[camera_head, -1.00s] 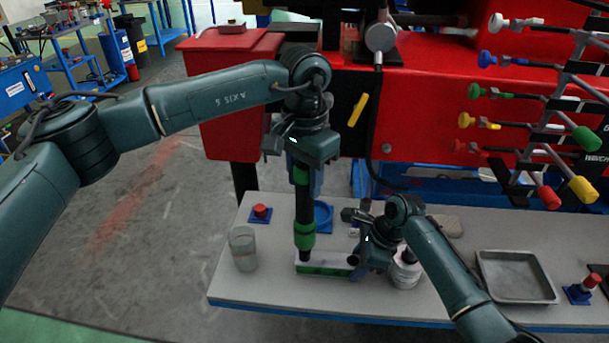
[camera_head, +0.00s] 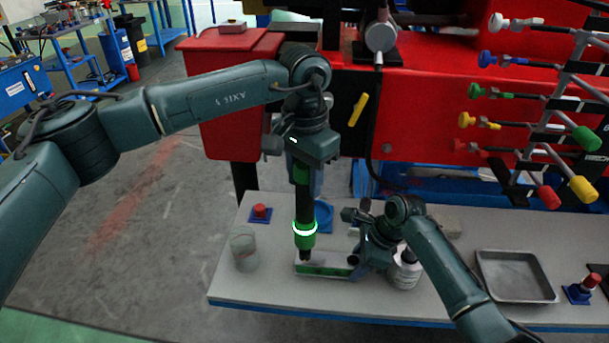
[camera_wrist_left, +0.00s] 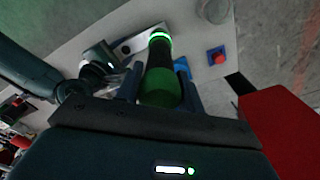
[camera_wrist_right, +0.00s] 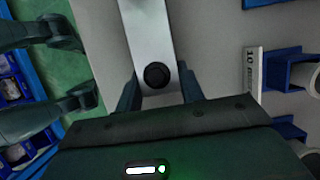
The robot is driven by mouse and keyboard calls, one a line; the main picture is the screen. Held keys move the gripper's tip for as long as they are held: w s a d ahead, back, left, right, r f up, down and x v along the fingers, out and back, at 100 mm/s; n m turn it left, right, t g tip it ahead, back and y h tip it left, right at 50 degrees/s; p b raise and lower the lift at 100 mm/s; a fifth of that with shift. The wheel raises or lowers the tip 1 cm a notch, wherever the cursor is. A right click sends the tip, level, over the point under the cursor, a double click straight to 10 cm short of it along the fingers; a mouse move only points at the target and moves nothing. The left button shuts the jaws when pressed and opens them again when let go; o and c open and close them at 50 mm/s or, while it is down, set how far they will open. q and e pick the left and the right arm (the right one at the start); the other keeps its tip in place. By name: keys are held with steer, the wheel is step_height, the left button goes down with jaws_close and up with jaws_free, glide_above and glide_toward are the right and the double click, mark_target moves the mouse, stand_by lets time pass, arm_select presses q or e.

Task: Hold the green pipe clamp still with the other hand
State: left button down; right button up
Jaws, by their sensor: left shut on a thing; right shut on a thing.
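The green pipe clamp (camera_head: 322,271) is a low green bar with a pale top, near the front of the bench. My right gripper (camera_head: 356,264) is shut on its right end. In the right wrist view the clamp (camera_wrist_right: 148,40) shows as a pale bar with a dark round spot between the fingers (camera_wrist_right: 158,90). My left gripper (camera_head: 305,165) is shut on an upright black and green tool (camera_head: 304,205), its tip down by the clamp's left part. In the left wrist view the tool (camera_wrist_left: 160,75) runs out from between the fingers; its ring glows. Whether the tip touches is unclear.
On the grey bench (camera_head: 255,290) stand a clear cup (camera_head: 244,248) and a red-topped blue block (camera_head: 260,213) on the left. A metal tray (camera_head: 516,276) and another red-topped block (camera_head: 583,288) are on the right. A red machine (camera_head: 430,110) rises behind.

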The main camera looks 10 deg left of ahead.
arm_select(q)
steer(key=shift+r, duration=0.15)
arm_select(e)
steer(key=shift+r, duration=0.1)
arm_select(q)
steer(key=shift+r, duration=2.55)
arm_select(e)
steer(key=o, duration=1.2)
